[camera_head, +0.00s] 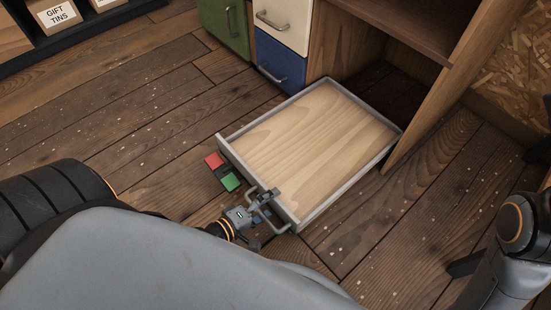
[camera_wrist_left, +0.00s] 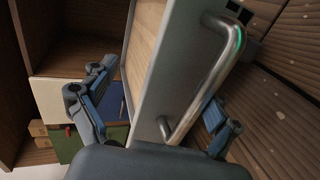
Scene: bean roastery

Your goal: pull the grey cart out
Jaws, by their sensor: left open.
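The grey cart (camera_head: 222,146) is a low tray with grey rims and a pale wooden bottom. It stands on the floor, mostly clear of the bay under the wooden unit, its far end near the opening. Its metal bar handle (camera_head: 262,213) is on the near front panel. My left gripper (camera_head: 264,199) is open at this handle. In the left wrist view, the handle (camera_wrist_left: 210,88) runs between the spread fingers of my left gripper (camera_wrist_left: 158,112), beside the grey front panel (camera_wrist_left: 165,70). I cannot tell whether a finger touches it. My right gripper is not visible.
Green (camera_head: 225,27) and blue (camera_head: 281,61) drawer fronts stand behind. A wooden side panel (camera_head: 430,100) borders the bay. Plank floor left of the cart is clear.

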